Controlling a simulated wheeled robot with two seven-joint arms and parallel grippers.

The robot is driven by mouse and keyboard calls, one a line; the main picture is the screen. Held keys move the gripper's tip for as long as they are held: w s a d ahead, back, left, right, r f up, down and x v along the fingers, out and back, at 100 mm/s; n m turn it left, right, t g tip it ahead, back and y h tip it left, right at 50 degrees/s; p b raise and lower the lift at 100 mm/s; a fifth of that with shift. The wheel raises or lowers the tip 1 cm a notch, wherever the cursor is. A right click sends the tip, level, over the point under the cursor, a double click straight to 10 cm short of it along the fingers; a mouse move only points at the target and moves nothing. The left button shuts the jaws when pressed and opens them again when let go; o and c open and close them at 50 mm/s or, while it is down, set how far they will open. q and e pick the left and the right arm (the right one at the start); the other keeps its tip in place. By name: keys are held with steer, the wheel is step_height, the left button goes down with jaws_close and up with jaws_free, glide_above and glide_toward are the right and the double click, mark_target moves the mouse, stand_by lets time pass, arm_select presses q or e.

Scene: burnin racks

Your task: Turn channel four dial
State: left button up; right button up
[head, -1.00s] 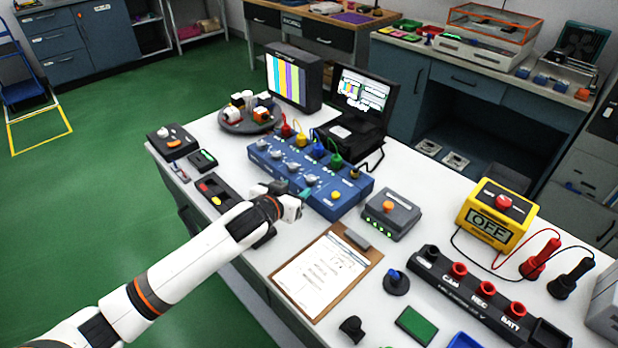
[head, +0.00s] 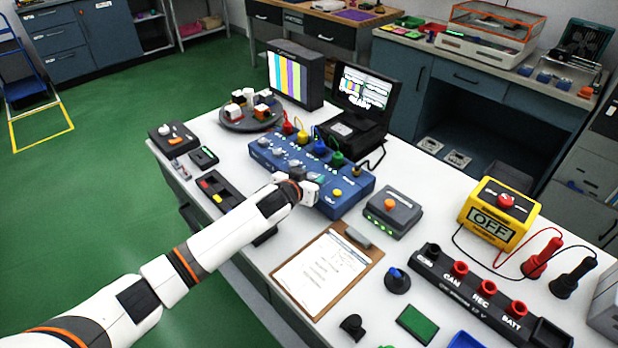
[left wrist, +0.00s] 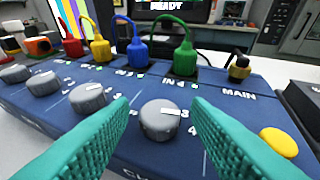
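The blue box (head: 345,200) has a row of grey dials along its front and red, yellow, blue and green plugs behind them. In the left wrist view, the dial in line with the green plug (left wrist: 186,50), marked IN 4, is the channel four dial (left wrist: 160,119). Its white mark points right, near the 3. My left gripper (head: 316,184) is at the box. Its teal fingers are open on either side of this dial, with a gap visible at each side. In the head view the gripper largely hides the dial. My right gripper is out of view.
A yellow button (left wrist: 279,142) is right of the dial. A grey box with an orange button (head: 389,205) stands right of the blue box, and a clipboard (head: 330,270) lies in front. A monitor (head: 294,78) and an open black case (head: 362,98) stand behind.

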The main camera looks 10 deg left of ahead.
arm_select(q)
steer(key=c, duration=0.8)
steer(key=shift+d, duration=0.1)
steer(key=shift+d+f+n+y+b, duration=0.15)
steer(key=shift+d+n+y+b, duration=0.1)
steer(key=shift+n+y+b, duration=0.7)
steer(key=shift+d+n+y+b, duration=0.1)
steer(key=shift+n+y+b, duration=0.4)
steer(key=shift+n+y, duration=0.5)
steer(key=n+y+b, duration=0.2)
steer(key=y+b, duration=0.1)
steer(key=shift+d+f+n+y+b, duration=0.1)
steer(key=shift+d+n+y+b, duration=0.05)
steer(key=shift+n+y+b, duration=0.15)
steer(key=shift+w+r+n+g+y+b, duration=0.15)
steer(key=shift+n+g+y+b, duration=0.25)
steer(key=shift+n+y+b, duration=0.5)
steer(key=shift+r, duration=0.1)
